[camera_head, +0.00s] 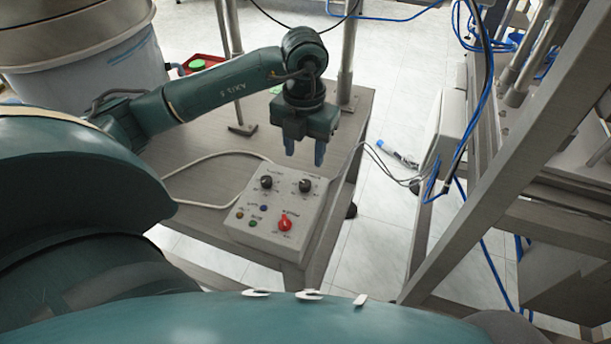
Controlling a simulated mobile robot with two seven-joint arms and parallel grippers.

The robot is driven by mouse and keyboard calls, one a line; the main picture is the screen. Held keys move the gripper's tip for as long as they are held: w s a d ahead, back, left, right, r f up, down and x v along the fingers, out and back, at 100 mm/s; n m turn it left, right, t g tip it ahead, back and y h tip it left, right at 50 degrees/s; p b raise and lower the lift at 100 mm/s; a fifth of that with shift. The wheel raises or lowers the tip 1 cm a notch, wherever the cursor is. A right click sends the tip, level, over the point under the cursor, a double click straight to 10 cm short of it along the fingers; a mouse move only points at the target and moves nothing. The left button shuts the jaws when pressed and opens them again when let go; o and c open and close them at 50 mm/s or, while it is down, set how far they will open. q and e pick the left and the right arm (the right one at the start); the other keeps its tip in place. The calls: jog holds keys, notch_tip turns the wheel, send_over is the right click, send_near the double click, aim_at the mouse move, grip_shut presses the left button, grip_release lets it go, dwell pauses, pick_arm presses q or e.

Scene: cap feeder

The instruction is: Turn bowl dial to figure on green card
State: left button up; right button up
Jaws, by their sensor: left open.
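A light grey control box (270,232) sits on the near part of the grey table. On its top are a black dial (305,185) at the right, another black dial (266,182) at the left and a red knob (285,223) toward me. The labels are too small to read, so I cannot tell which is the bowl dial. My left gripper (305,152) points down above the far side of the box, open and empty, its fingers apart from the dials. My right gripper is not in view.
A large bowl feeder (95,65) stands at the far left, with a red tray (200,64) holding green caps beside it. A metal post (347,50) rises behind my gripper. A frame (480,160) stands at the right. A marker (397,154) lies on the floor.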

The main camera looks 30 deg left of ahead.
aim_at(305, 182)
pick_arm(q)
notch_tip(305, 182, down, 9)
jog(key=shift+r, duration=0.2)
jog(key=c, duration=1)
